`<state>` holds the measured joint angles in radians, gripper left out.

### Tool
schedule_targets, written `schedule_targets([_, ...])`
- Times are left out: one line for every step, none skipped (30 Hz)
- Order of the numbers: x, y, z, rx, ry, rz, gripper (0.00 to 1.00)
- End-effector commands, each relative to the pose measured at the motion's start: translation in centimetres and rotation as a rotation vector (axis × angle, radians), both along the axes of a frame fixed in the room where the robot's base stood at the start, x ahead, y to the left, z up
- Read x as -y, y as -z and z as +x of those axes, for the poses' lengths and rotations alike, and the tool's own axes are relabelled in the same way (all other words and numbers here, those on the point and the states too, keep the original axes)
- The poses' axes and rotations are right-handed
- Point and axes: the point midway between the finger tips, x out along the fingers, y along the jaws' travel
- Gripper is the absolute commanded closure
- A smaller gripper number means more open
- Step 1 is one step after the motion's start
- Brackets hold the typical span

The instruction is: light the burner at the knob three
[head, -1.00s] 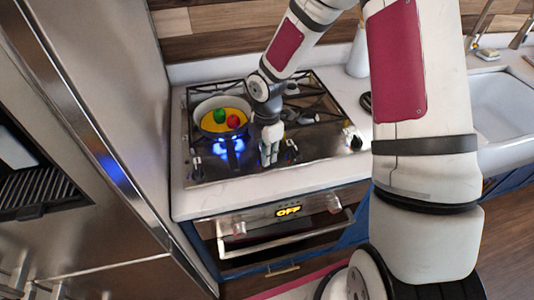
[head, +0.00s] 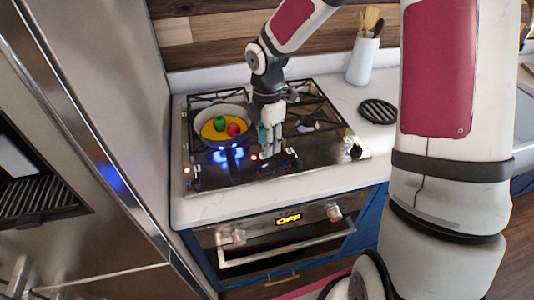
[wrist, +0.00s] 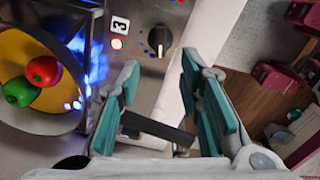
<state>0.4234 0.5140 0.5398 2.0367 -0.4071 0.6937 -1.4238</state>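In the wrist view, knob three (wrist: 159,40) is a dark round knob with a pale pointer mark, on the steel cooktop panel. The printed label 3 (wrist: 120,24) and a small red light (wrist: 116,43) are beside it. My gripper (wrist: 160,68) is open and empty, its teal-padded fingers spread on either side of the view below the knob, apart from it. In the head view my gripper (head: 268,150) hangs over the cooktop's front, right of the pan, and partly hides that area. Blue flames (head: 229,154) burn by the pan; they also show in the wrist view (wrist: 97,65).
A pan (head: 200,110) with yellow contents, a red and a green item stands on the left of the cooktop, close to my gripper. Black grates lie behind. A dark trivet (head: 378,111) and a utensil holder (head: 363,60) are to the right. The oven display (head: 288,219) reads OFF.

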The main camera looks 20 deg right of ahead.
Motion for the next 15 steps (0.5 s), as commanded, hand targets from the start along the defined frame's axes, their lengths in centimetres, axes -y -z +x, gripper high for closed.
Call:
schedule_targets([0.1,-0.9,0.0,0.002,0.002,-0.001,0.67])
schedule_targets([0.0,-1.3,0.0,0.003,0.002,0.0,0.67])
schedule_targets([0.0,-1.9,0.0,0.002,0.001,-0.001,0.67])
schedule_targets([0.0,-2.2,0.0,0.002,0.001,-0.001,0.67])
schedule_targets([0.0,-2.5,0.1,0.002,0.001,-0.001,0.67])
schedule_targets([0.0,-2.8,0.0,0.001,0.002,0.0,0.67])
schedule_targets([0.0,-3.0,0.0,0.001,0.002,0.0,0.67])
schedule_targets([0.0,-3.2,0.0,0.0,0.002,0.0,0.67])
schedule_targets([0.0,-3.3,0.0,0.0,0.001,0.0,0.67])
schedule_targets([0.0,-3.4,0.0,0.0,0.001,0.0,0.67])
schedule_targets([0.0,-3.4,0.0,0.0,0.001,0.0,0.67])
schedule_targets([0.0,-3.4,0.0,0.0,0.0,0.0,0.67])
schedule_targets([0.0,-3.5,0.0,0.0,0.0,0.0,0.67])
schedule_targets([0.0,-3.4,0.0,-0.001,0.0,0.0,0.67])
schedule_targets([0.0,-3.4,0.0,-0.001,0.0,0.0,0.67])
